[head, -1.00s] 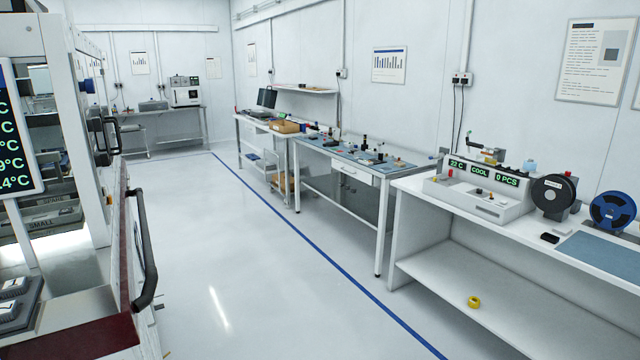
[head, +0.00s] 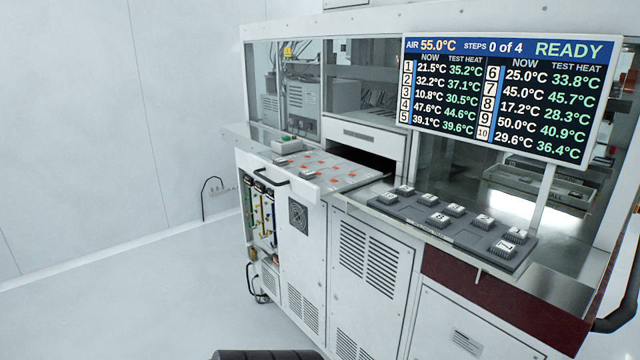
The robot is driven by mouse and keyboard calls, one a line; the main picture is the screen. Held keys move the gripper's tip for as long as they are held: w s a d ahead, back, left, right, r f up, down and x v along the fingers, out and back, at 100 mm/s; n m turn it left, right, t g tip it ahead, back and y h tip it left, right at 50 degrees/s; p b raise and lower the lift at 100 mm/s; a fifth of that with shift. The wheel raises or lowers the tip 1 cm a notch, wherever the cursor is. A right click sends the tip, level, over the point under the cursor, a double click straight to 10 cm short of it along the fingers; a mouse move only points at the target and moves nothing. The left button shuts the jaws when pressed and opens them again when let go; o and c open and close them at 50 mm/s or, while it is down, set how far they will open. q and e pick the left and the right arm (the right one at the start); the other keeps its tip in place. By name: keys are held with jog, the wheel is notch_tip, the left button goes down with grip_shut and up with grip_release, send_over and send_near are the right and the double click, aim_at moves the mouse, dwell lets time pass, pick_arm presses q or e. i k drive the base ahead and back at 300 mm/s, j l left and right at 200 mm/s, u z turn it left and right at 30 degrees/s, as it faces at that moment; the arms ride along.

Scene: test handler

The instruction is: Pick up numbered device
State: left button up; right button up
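Several small grey finned devices with white numbered tops stand on a dark grey tray (head: 408,212) on the test handler's front ledge. One device (head: 502,249) is at the tray's near right corner and another (head: 515,235) is just behind it. Others are a device (head: 438,219) near the middle and a device (head: 404,190) at the far left. Most numbers are too small to read surely. Two similar small blocks (head: 307,174) (head: 280,161) sit on the pale plate (head: 345,178) with orange marks, left of the tray. Neither of my grippers shows.
A screen (head: 507,100) above the tray reads READY, steps 0 of 4, air 55.0°C, with temperatures for slots 1 to 10. The handler has windows, a dark slot (head: 362,157) and black handles (head: 272,177). The floor (head: 130,300) at left is clear.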

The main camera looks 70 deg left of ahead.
aim_at(307, 175)
jog(key=j+u, duration=0.8)
jog(key=i+j+u, duration=0.1)
jog(key=j+u, duration=0.3)
